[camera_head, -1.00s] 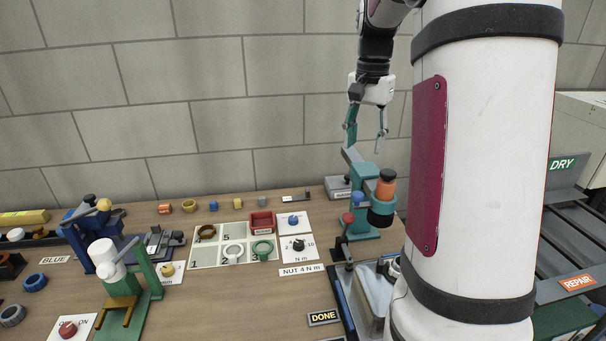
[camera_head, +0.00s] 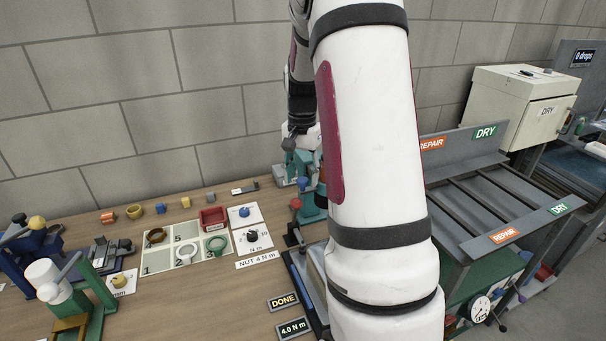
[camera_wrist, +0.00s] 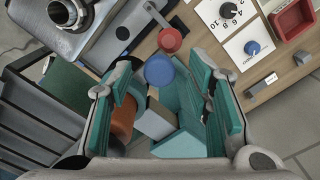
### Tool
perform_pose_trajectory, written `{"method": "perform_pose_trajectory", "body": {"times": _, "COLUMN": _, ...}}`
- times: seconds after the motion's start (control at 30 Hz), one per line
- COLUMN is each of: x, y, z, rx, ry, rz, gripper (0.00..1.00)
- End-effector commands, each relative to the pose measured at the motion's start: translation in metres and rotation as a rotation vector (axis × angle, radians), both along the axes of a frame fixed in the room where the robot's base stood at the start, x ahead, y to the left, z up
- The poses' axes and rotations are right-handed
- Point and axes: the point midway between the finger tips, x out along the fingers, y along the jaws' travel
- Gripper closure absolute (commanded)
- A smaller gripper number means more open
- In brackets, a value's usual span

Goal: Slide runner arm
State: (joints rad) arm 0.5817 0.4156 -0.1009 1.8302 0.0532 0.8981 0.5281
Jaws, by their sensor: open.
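A teal bench device (camera_head: 309,207) stands at the back right of the wooden bench, partly behind my arm. I cannot tell for certain which part is the runner arm. In the wrist view its teal body (camera_wrist: 178,146), a blue round knob (camera_wrist: 159,70), an orange cylinder (camera_wrist: 122,120) and a grey block (camera_wrist: 153,124) show between or beside the fingers. A red knob (camera_wrist: 170,40) lies just beyond the fingertips. My gripper (camera_wrist: 161,78) is open above the device, its teal-padded fingers apart. In the head view my forearm hides most of the gripper.
A numbered tray (camera_head: 162,269) with rings, a red bin (camera_head: 213,218) and dial cards (camera_head: 266,239) lie left of the device. A green and white press (camera_head: 98,292) stands at the front left. Grey racks (camera_head: 480,190) stand right of my arm.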

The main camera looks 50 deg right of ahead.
Motion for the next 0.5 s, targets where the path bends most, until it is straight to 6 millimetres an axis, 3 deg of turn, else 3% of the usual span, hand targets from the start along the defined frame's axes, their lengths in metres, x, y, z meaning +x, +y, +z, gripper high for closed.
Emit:
{"method": "perform_pose_trajectory", "body": {"times": 0.33, "x": -0.0003, "y": 0.0001, "z": -0.0042, "rx": 0.000, "ry": 0.000, "rz": 0.000, "gripper": 0.54}}
{"method": "perform_pose_trajectory", "body": {"times": 0.5, "x": -0.0002, "y": 0.0000, "z": -0.0041, "rx": 0.000, "ry": 0.000, "rz": 0.000, "gripper": 0.91}}
